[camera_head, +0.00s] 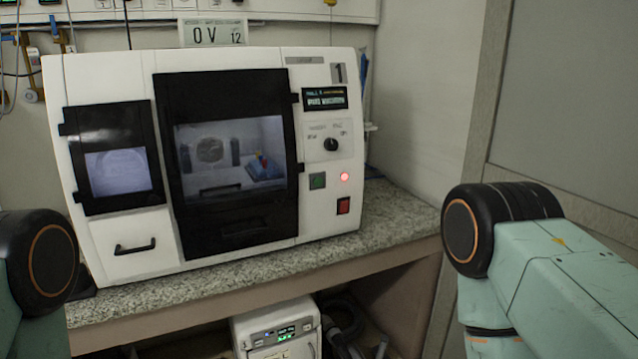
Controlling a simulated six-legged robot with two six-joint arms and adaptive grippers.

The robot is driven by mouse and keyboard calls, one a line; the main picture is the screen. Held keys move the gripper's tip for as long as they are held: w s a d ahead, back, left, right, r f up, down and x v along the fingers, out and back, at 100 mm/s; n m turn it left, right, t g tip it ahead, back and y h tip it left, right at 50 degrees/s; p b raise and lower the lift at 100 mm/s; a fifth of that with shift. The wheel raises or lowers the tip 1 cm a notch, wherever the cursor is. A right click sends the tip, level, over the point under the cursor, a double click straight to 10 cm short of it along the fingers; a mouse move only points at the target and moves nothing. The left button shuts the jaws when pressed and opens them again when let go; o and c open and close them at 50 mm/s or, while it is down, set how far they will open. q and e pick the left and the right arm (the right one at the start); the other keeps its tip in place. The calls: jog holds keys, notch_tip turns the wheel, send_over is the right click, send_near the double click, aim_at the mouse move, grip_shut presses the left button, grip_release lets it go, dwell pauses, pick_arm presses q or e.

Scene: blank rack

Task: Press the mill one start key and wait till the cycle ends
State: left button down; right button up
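Mill one (130,235) is a white machine with a "1" on its upper right corner, standing on the counter. Its dark-framed main door (235,85) is shut, and a lit chamber shows through the window. On the right-hand panel are a small lit display (325,98) with text too small to read surely, a black knob (330,144), a square dark green key (317,181) that looks like the start key, a glowing red lamp (345,177) and a red switch (343,205). Neither of my grippers is in view; only parts of my arms show at both sides.
The speckled counter (400,215) is bare right of the mill. A white unit (278,325) with a green display stands below, beside dark hoses. A sign reading "OV 12" (213,33) is behind the mill's top. A wall and grey panel (575,90) close off the right.

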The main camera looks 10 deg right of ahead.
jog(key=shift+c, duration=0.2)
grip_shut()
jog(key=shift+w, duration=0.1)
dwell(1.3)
